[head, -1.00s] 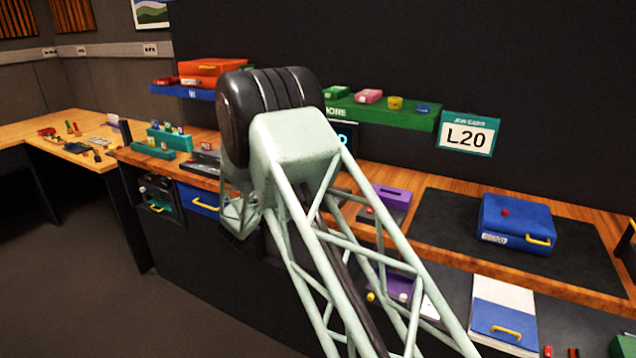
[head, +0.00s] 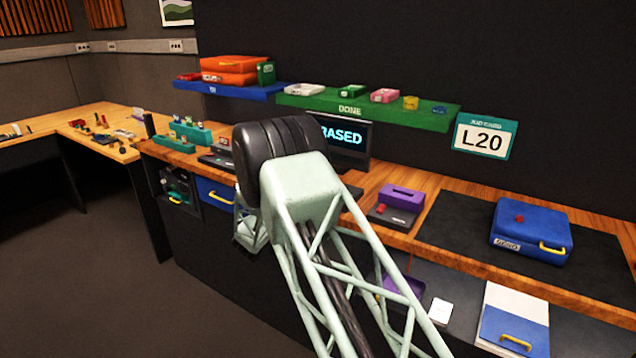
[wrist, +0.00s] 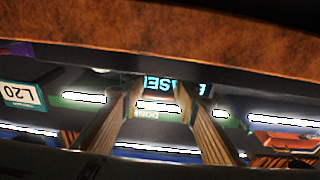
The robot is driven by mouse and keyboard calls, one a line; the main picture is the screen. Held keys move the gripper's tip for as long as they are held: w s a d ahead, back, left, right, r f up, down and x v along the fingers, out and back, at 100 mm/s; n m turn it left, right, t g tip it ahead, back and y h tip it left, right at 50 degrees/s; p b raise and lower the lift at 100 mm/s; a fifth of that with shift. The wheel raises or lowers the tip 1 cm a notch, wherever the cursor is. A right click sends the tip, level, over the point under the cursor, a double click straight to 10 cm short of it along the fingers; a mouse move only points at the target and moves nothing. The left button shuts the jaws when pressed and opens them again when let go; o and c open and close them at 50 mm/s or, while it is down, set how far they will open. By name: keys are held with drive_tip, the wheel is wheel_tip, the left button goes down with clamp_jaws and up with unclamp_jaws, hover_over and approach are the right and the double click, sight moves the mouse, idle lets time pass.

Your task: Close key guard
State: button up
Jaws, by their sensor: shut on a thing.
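I cannot pick out the key guard in either view. In the head view my arm's dark wrist covers part of the bench in front of the screen (head: 343,136), which shows letters ending in "ASED". My gripper (wrist: 152,88) shows in the wrist view as two long brownish fingers reaching toward the screen, their tips a little apart near a dark edge. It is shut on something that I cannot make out. The wrist view is upside down, and the screen's letters show there between and behind the fingertips. The gripper's fingers are hidden in the head view.
A purple slotted box (head: 401,197) stands right of my arm. A blue case (head: 530,232) lies on a dark mat (head: 452,222). The green shelf (head: 300,99) and blue shelf (head: 228,93) hang above the bench. A side table (head: 75,122) stands at left.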

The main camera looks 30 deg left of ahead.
drive_tip(key=o, duration=1.2)
drive_tip(key=shift+c, duration=0.2)
drive_tip(key=shift+s, duration=0.1)
drive_tip(key=s+a+f, duration=0.1)
drive_tip(key=s, duration=1)
drive_tip(key=shift+s+a+f, duration=0.15)
drive_tip(key=shift+s+f, duration=0.15)
drive_tip(key=shift+f, duration=0.05)
